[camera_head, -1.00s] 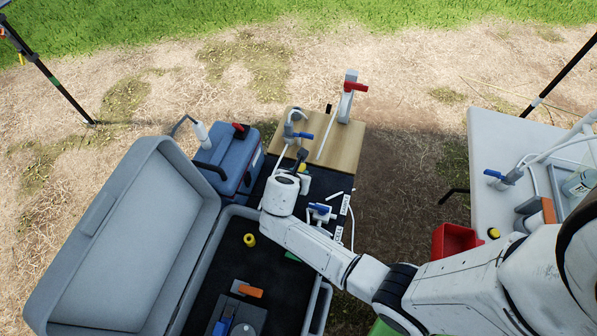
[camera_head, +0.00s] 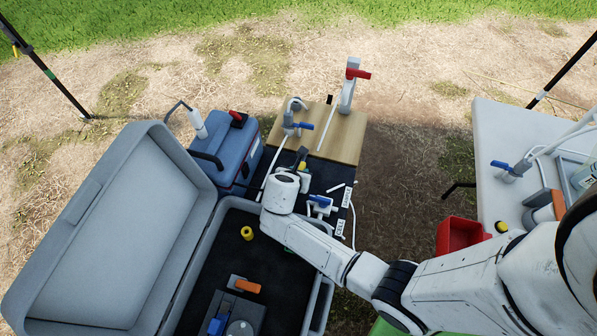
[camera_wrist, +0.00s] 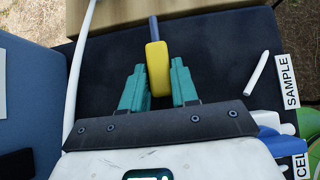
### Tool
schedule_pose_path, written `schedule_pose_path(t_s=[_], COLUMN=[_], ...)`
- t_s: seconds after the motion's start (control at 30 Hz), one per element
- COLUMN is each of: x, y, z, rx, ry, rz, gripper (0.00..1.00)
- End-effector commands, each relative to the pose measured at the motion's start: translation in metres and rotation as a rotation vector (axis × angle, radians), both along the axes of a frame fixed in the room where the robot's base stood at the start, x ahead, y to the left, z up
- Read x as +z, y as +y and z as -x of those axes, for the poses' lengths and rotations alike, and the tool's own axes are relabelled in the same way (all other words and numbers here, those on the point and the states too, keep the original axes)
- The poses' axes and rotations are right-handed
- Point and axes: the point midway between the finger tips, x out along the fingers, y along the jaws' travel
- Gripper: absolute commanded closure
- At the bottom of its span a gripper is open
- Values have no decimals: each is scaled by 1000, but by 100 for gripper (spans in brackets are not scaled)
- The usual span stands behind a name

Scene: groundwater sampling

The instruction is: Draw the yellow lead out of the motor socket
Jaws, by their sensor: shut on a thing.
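The yellow lead's plug (camera_wrist: 157,68) is upright between the teal fingertips of my gripper (camera_wrist: 158,84) in the wrist view. My gripper is shut on it, and a dark blue-grey stem rises from its far end. In the head view a small yellow patch (camera_head: 302,166) shows at my gripper (camera_head: 301,158), above the dark mat by the wooden board. My wrist hides part of that area. I cannot make out the motor socket or tell whether the plug is in it.
The wooden board (camera_head: 345,142) carries valves with blue and red levers. A blue cool box (camera_head: 222,150) stands left. The open grey case (camera_head: 105,225) holds a yellow ring (camera_head: 247,233) and an orange-handled device (camera_head: 247,286). A white tube (camera_wrist: 78,75) runs left of my gripper.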

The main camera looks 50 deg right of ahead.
Motion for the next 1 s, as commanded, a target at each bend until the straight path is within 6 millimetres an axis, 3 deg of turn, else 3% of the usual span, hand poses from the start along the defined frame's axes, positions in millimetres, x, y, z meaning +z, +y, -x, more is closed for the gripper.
schedule_pose_path(t_s=[1.0], x=[-19], y=[0], z=[0], rx=[0], ry=[1], rz=[-2], gripper=[95])
